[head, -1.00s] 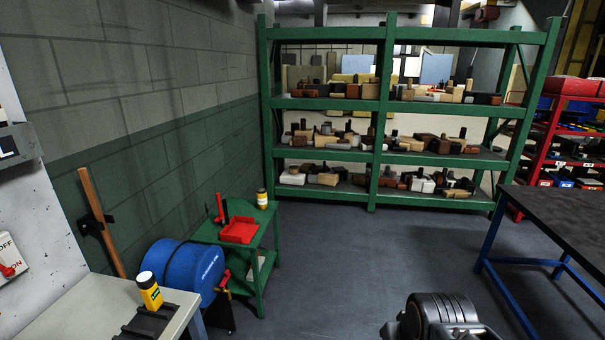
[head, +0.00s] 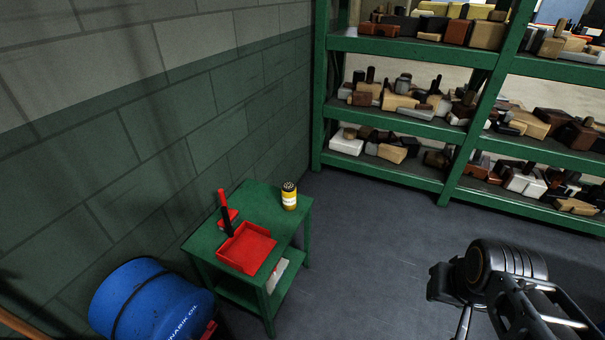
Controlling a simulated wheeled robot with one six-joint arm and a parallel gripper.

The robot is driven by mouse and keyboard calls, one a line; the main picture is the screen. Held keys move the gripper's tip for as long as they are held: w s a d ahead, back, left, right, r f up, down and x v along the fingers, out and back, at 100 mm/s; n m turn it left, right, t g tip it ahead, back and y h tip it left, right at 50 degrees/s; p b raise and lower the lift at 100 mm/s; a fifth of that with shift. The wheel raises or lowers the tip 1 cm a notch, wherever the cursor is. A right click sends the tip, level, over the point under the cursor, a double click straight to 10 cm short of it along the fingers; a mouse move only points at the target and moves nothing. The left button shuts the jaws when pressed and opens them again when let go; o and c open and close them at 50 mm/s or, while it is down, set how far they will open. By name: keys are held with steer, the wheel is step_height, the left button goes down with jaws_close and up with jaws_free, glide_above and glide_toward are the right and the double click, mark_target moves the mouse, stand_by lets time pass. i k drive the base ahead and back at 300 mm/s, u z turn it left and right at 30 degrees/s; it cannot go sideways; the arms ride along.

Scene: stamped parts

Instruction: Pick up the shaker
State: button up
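A small yellow shaker (head: 289,197) with a pale label band and a dark, speckled top stands upright on the back right corner of a green side table (head: 267,201). Part of my arm shows at the lower right of the head view, well to the right of the table and apart from the shaker. My gripper's fingertips cannot be made out, so whether it is open or shut does not show.
A red tray (head: 246,249) and a red-handled tool (head: 224,207) sit on the same table, left of the shaker. A blue oil drum (head: 150,303) lies to the left. Green shelving (head: 394,117) with wooden parts stands behind. Grey floor (head: 355,250) is clear right of the table.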

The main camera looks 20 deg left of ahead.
mark_target(289, 189)
steer(key=i, duration=2.9)
steer(key=u, duration=4.55)
steer(key=i, duration=0.5)
steer(key=u, duration=0.05)
